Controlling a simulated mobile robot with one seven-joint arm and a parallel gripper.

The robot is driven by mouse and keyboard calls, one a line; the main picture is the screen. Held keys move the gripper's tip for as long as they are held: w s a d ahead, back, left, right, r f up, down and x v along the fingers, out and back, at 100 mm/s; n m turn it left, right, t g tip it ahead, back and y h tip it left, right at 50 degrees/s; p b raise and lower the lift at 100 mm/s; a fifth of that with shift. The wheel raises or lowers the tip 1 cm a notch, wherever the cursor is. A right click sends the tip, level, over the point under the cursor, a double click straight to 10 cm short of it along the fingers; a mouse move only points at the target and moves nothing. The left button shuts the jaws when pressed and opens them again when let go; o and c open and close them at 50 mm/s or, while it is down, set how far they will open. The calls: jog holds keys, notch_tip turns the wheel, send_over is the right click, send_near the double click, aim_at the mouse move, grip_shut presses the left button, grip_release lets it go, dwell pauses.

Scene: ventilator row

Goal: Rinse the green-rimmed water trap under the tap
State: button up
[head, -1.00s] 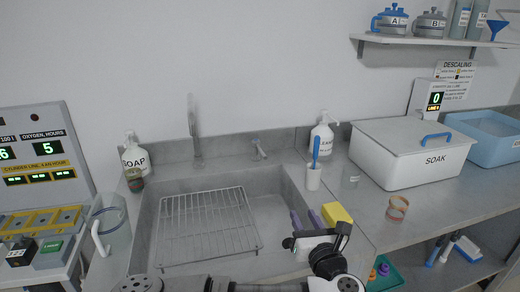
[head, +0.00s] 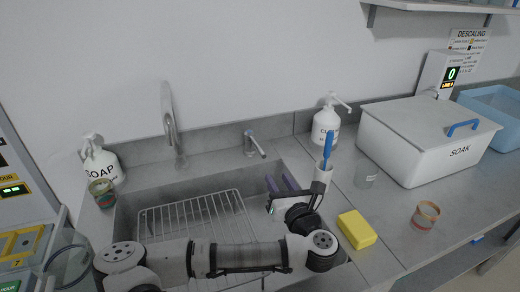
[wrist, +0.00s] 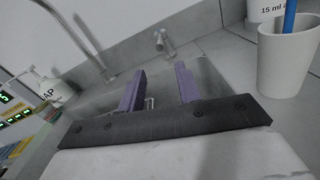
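A small cup-like trap (head: 102,193) with a greenish rim and a reddish band stands on the left sink edge, in front of the soap bottle. A similar trap with an orange-red rim (head: 427,208) stands on the right counter. The tall curved tap (head: 169,115) rises behind the sink (head: 205,184), with a small lever (head: 254,143) to its right. My gripper (head: 281,184) is over the right part of the sink, far from both traps. In the wrist view its purple fingers (wrist: 159,92) are apart with nothing held between them.
A wire rack (head: 190,215) lies in the sink. A white cup with a blue brush (head: 321,172), a clear cup (head: 366,175) and a yellow sponge (head: 357,229) stand close right of my gripper. The soap bottle (head: 102,165) and SOAK box (head: 425,150) flank the sink.

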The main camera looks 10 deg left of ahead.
aim_at(265, 158)
jog(key=p+x, duration=0.4)
jog(key=x, duration=0.9)
jog(key=shift+r, duration=0.1)
grip_shut()
